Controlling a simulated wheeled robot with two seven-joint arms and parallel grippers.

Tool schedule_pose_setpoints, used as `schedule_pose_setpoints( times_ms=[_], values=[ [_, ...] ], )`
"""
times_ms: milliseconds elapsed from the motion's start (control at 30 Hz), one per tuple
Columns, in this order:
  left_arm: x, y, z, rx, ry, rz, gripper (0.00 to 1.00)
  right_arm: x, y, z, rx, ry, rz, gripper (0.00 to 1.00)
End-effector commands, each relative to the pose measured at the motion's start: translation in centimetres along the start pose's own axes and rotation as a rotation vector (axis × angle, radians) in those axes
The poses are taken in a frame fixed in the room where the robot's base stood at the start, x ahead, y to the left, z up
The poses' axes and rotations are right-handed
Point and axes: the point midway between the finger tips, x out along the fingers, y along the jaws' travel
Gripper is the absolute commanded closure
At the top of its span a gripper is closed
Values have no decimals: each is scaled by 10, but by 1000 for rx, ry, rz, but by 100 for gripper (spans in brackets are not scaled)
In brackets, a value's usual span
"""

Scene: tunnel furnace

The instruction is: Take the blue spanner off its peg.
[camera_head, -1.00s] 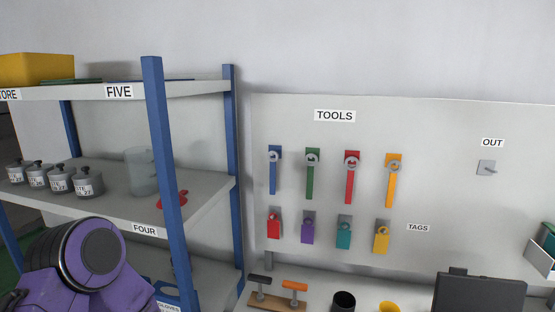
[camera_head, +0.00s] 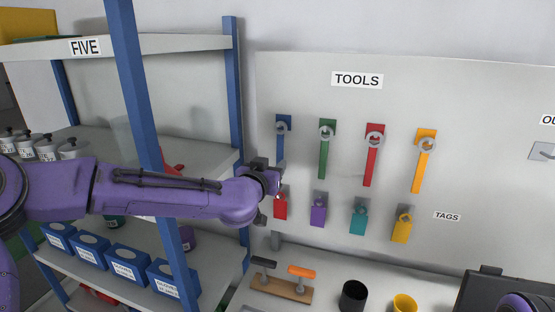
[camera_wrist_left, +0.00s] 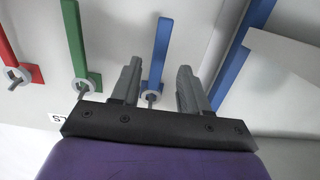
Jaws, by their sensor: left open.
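The blue spanner (camera_head: 281,146) hangs by its ring on a peg at the left end of the tool row in the head view. My left gripper (camera_head: 270,187) is open and empty in front of its lower end, partly hiding it. In the left wrist view, which is upside down, the blue spanner (camera_wrist_left: 161,50) shows between the two spread fingers of my left gripper (camera_wrist_left: 160,66), with its ring toward the palm side. The fingers look apart from it; the depth gap is hard to judge. My right gripper is not in view.
Green (camera_head: 326,155), red (camera_head: 371,158) and orange (camera_head: 421,165) spanners hang to the right. Coloured tags, including a red one (camera_head: 280,208), hang below. The shelf's blue post (camera_head: 233,90) stands close on the left. A bench with cups (camera_head: 353,296) lies below.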

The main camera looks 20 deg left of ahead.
Motion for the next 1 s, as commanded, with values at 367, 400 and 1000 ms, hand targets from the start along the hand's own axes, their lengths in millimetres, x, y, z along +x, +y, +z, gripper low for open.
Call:
schedule_pose_setpoints(
  times_ms=[367,400,1000],
  values=[
    [47,-2,0,2,-2,-3,55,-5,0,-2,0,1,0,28],
    [48,-2,0,1,-1,-4,55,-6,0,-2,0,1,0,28],
    [49,-4,0,0,1,-5,100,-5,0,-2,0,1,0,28]
  ],
)
